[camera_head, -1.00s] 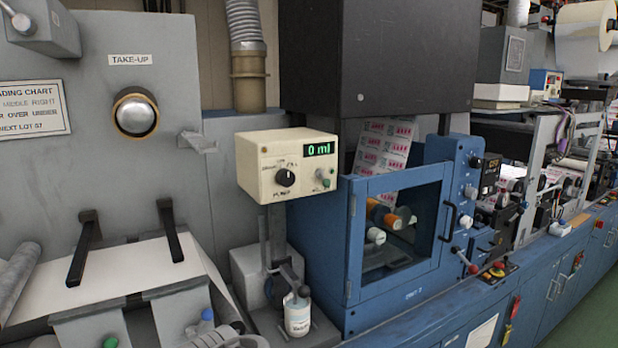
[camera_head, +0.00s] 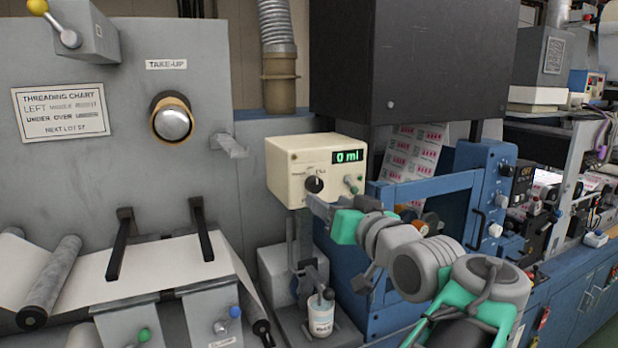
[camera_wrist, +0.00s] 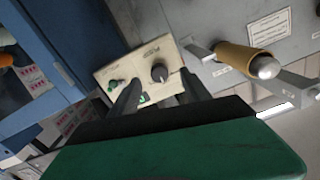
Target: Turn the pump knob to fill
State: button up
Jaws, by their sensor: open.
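In the wrist view the box (camera_wrist: 128,72) appears tilted, with the knob (camera_wrist: 159,72) facing me. My gripper (camera_head: 316,203) is open, just below and in front of the knob in the head view. In the wrist view its fingers (camera_wrist: 158,92) reach toward the box, with nothing between them.
The blue machine (camera_head: 420,210) with a framed window stands right of the box, partly behind my arm. A bottle (camera_head: 321,312) stands below on a grey stand. A grey panel with the take-up spindle (camera_head: 172,120) and black bracket arms lies to the left.

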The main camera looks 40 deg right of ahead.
aim_at(318, 184)
jog(key=w, duration=0.2)
jog(key=w+d+r+p, duration=0.1)
jog(key=w+d+p, duration=0.1)
jog(key=w, duration=0.1)
jog(key=shift+w+d+r, duration=0.1)
jog(key=shift+w+r, duration=0.2)
jog(key=shift+w+d+f+p, duration=0.2)
jog(key=shift+w+p, duration=0.15)
jog(key=shift+w, duration=0.2)
jog(key=shift+c, duration=0.4)
grip_shut()
